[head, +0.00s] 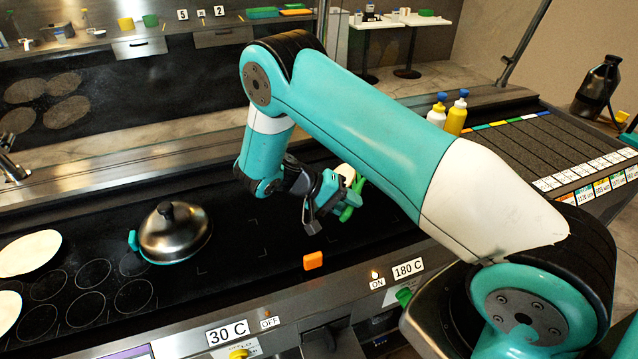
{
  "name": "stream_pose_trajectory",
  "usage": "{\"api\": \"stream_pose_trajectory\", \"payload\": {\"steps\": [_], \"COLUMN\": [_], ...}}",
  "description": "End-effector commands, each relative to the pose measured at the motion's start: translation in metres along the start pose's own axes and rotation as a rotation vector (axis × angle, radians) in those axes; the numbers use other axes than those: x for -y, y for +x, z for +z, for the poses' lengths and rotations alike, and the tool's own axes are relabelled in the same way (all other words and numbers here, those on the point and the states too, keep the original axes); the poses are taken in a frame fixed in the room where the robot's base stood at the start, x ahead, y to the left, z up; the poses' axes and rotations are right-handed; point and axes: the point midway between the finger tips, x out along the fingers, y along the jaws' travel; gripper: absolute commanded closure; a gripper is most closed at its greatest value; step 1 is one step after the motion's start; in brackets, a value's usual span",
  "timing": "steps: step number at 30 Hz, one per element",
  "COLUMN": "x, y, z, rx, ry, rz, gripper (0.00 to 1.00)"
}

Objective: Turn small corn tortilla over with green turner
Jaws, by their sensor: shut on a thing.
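My gripper (328,198) is low over the right half of the dark griddle (250,200), shut on the green turner (352,200). The turner is tilted and partly hidden by the gripper. A small pale round tortilla (345,172) shows just behind the gripper, beside the turner's upper part. Its lower edge is hidden, and I cannot tell whether it rests on the turner or on the griddle.
A steel dome lid (175,235) stands left on the griddle. Two larger pale tortillas, one whole (30,252) and one cut off by the frame (8,310), lie farther left. An orange block (313,260) is at the front edge. Bottles (456,116) stand behind my arm.

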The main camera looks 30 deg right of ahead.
Motion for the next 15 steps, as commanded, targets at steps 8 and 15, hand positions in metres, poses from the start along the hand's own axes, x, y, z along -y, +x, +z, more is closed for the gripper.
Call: {"api": "stream_pose_trajectory", "payload": {"steps": [8,15], "x": [-0.006,-0.003], "y": [-0.006,-0.017], "z": [0.000,0.000], "rx": [-0.001,-0.001], "ry": [0.002,0.001], "rz": [0.000,0.000], "gripper": [1.00,1.00]}}
